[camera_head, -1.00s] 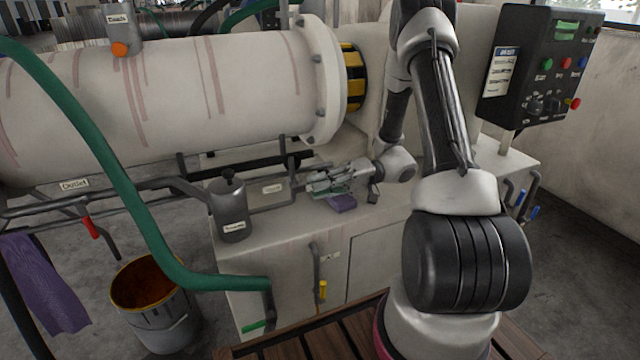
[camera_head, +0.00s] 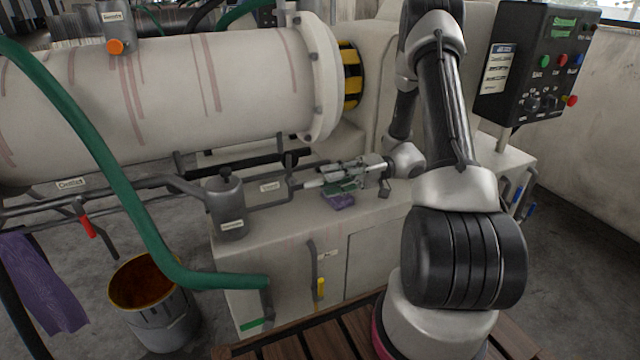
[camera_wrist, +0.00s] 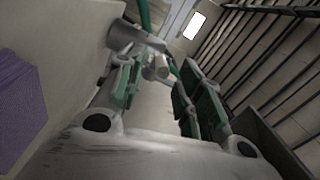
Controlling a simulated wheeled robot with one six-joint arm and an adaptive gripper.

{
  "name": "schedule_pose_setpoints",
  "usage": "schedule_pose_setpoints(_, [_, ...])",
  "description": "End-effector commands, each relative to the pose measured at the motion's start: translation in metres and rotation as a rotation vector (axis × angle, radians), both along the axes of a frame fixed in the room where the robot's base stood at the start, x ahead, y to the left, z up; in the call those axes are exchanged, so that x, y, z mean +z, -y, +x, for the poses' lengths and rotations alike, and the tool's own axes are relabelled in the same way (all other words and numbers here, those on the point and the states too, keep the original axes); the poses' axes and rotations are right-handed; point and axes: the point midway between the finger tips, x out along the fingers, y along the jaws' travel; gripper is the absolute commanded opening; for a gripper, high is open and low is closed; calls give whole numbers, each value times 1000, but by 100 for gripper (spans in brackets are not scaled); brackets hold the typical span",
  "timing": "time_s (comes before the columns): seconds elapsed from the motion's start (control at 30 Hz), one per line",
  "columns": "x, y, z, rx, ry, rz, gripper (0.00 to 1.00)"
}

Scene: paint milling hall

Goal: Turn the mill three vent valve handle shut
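My gripper (camera_head: 325,182) is above the white cabinet top, right of a small label too blurred to read. In the wrist view my gripper (camera_wrist: 158,88) has its green-padded fingers spread apart. A grey pipe fitting with a round stub (camera_wrist: 160,68) shows between and beyond the fingertips; I see no clear contact. A small dark upright handle (camera_head: 290,161) stands just left of the fingertips. I cannot tell for certain which part is the vent valve handle.
The lidded grey pot (camera_head: 228,210) stands left. Red (camera_head: 86,227), yellow (camera_head: 321,289) and green (camera_head: 258,325) handles are lower down. The mill drum (camera_head: 170,95) hangs above; a green hose (camera_head: 120,180) crosses the left.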

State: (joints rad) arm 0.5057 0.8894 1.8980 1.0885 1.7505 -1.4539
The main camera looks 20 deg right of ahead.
Motion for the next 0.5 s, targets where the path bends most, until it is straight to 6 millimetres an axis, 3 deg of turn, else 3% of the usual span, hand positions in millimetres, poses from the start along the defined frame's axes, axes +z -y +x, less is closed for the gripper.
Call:
schedule_pose_setpoints(0.2, [-1, 50, 1, -4, 2, 1, 36])
schedule_pose_setpoints(0.5, [0, 79, 1, -3, 2, 1, 36])
